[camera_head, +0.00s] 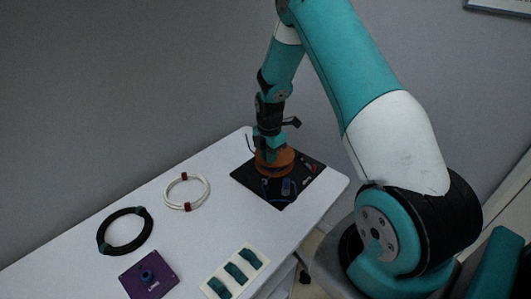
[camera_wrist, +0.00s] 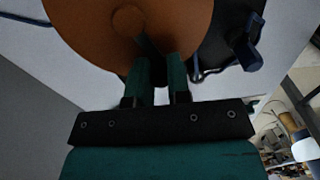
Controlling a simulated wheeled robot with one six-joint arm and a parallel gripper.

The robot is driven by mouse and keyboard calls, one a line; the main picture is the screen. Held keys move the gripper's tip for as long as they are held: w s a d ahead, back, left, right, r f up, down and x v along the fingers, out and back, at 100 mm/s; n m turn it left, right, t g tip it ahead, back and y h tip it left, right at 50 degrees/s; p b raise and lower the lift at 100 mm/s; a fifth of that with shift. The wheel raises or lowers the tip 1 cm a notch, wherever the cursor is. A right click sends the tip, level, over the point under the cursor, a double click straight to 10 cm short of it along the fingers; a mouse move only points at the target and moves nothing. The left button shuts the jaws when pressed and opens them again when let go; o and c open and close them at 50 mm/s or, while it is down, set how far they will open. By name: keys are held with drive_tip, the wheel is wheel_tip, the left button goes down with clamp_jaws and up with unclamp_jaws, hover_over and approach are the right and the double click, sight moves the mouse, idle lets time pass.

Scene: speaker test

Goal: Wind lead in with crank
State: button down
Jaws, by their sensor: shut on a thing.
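An orange-brown reel (camera_head: 274,162) stands on a black board (camera_head: 245,176) at the table's far right end. In the wrist view the reel's disc (camera_wrist: 85,25) fills the top, with a round brown hub (camera_wrist: 128,20). A dark crank (camera_wrist: 147,45) runs from near the hub to between my fingers. My gripper (camera_head: 268,143) is above the reel, and its green fingers (camera_wrist: 161,75) are shut on the crank; the gripped part is mostly hidden. A thin dark blue lead (camera_wrist: 25,19) runs off left of the disc. A dark blue piece (camera_wrist: 245,50) lies on the board at right.
On the white table (camera_head: 215,225) lie a white coiled cable (camera_head: 204,192) with red ties, a black coil (camera_head: 105,229), a purple box (camera_head: 148,280) with a knob, and a pale tray (camera_head: 259,253) with several green pieces. The wall is close behind.

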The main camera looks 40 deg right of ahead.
sight(281, 161)
drive_tip(key=n, duration=0.2)
drive_tip(key=s+d+n, duration=0.1)
drive_tip(key=n, duration=0.2)
drive_tip(key=shift+s+d+r+n, duration=0.1)
drive_tip(key=shift+s+d+n, duration=0.2)
drive_tip(key=shift+s, duration=0.05)
drive_tip(key=shift+s+d+n, duration=0.2)
drive_tip(key=shift+d+n, duration=0.2)
drive_tip(key=shift+n, duration=0.65)
drive_tip(key=shift+s+d+n, duration=0.15)
drive_tip(key=shift+d+n, duration=0.2)
drive_tip(key=shift+n, duration=0.7)
drive_tip(key=c, duration=1.1)
unclamp_jaws()
wheel_tip(281, 161, up, 17)
drive_tip(key=shift+r, duration=0.15)
